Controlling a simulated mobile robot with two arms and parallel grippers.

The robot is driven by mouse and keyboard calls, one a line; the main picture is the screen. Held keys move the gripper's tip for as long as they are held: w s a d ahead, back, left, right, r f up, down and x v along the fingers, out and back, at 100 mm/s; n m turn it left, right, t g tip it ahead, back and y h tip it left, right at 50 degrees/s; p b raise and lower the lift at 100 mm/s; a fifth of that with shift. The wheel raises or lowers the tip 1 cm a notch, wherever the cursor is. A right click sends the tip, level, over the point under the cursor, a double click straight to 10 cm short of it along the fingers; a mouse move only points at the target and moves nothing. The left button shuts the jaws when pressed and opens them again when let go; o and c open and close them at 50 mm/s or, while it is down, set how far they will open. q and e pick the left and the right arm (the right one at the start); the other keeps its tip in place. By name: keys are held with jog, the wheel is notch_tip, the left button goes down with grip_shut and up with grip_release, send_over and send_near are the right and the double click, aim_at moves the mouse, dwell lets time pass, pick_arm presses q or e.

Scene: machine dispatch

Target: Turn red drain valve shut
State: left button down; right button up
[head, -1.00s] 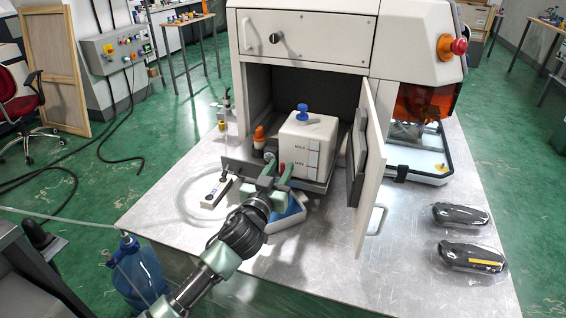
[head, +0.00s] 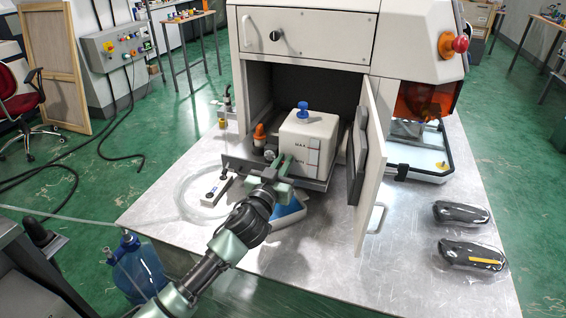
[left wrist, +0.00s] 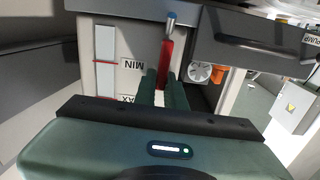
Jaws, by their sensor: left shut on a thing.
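The red drain valve handle (left wrist: 166,58) shows in the left wrist view as a narrow red lever with a metal pin at one end. My left gripper (left wrist: 163,90) has its fingers closed on both sides of it. In the head view my left gripper (head: 283,163) is at the front of the white tank (head: 312,140), and its fingers cover the valve there. The tank has a blue cap (head: 302,108) and MIN and MAX marks, upside down in the left wrist view. My right gripper is not in view.
The tank sits on a grey tray (head: 240,163) in the machine's open bay. The open door (head: 370,170) stands to its right. An orange-topped fitting (head: 259,133) is left of the tank. A blue-and-white container (head: 290,213) is below. Two wrapped dark parts (head: 461,213) lie at right.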

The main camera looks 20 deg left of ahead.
aim_at(303, 171)
pick_arm(q)
jog(key=d+m, duration=0.1)
jog(key=m, duration=0.2)
jog(key=d+f+m, duration=0.1)
jog(key=m, duration=0.1)
jog(key=d+m, duration=0.1)
jog(key=m, duration=0.2)
jog(key=shift+s+d+f+m+p, duration=0.1)
jog(key=shift+f+m+p, duration=0.05)
jog(key=shift+m+p, duration=0.2)
jog(key=m, duration=0.2)
jog(key=d+f+m, duration=0.1)
jog(key=shift+f+m, duration=0.1)
jog(key=shift+m, duration=0.25)
jog(key=shift+d+f+m, duration=0.1)
jog(key=shift+f+m, duration=0.3)
jog(key=shift+m, duration=0.6)
jog(key=shift+d+f+m, duration=0.1)
jog(key=shift+f+m, duration=0.25)
jog(key=shift+m, duration=0.65)
jog(key=c, duration=1.5)
grip_release()
jog(key=shift+f, duration=0.1)
